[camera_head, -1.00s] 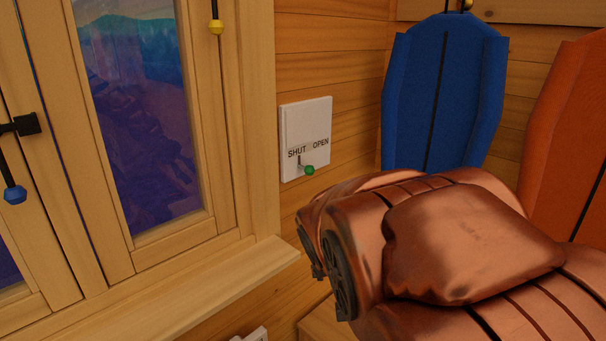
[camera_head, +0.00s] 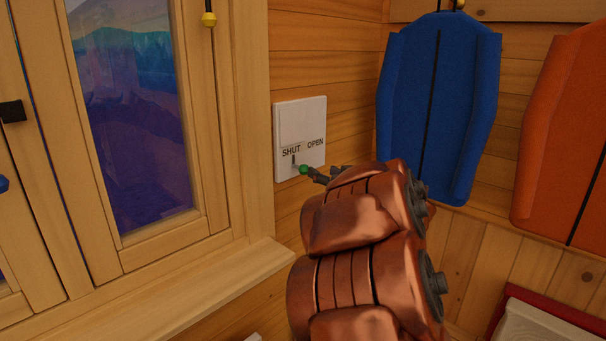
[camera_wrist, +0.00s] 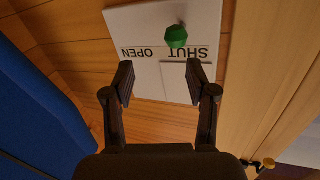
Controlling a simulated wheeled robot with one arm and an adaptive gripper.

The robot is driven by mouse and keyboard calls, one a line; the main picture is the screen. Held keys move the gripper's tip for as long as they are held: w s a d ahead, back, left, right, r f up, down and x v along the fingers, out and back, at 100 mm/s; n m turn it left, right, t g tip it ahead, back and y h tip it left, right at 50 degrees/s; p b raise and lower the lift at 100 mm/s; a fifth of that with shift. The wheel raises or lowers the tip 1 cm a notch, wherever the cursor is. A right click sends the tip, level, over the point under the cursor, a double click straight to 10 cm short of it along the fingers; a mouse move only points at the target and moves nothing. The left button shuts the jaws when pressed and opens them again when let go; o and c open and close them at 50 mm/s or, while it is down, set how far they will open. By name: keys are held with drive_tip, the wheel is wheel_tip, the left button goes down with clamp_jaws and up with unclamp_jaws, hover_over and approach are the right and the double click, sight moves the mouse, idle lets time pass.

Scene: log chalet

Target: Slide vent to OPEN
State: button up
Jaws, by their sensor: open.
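The vent is a white square plate (camera_head: 301,119) on the log wall, lettered SHUT at left and OPEN at right. Its green knob (camera_head: 303,169) stands out from the lower part, below SHUT. In the wrist view the plate (camera_wrist: 150,78) appears upside down, and the green knob (camera_wrist: 176,36) lies by the word SHUT. My gripper (camera_wrist: 161,68) is open, its two dark fingers apart with nothing between them; the knob shows beyond the fingertips. In the head view my gripper (camera_head: 317,174) is at the knob's right side; I cannot tell whether they touch.
A wooden-framed window (camera_head: 135,110) with a sill (camera_head: 185,295) is left of the vent. Blue (camera_head: 437,100) and orange (camera_head: 565,140) padded panels hang on the wall to the right. A red-edged white item (camera_head: 545,325) is at lower right.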

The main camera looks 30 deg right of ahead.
sight(304, 169)
drive_tip(key=w, duration=0.2)
drive_tip(key=w+a+y, duration=0.1)
drive_tip(key=w, duration=0.2)
drive_tip(key=w+f+y, duration=0.1)
drive_tip(key=w, duration=0.2)
drive_tip(key=shift+a+n, duration=0.3)
drive_tip(key=shift+n, duration=0.1)
drive_tip(key=shift+d, duration=0.1)
clamp_jaws()
idle(0.5)
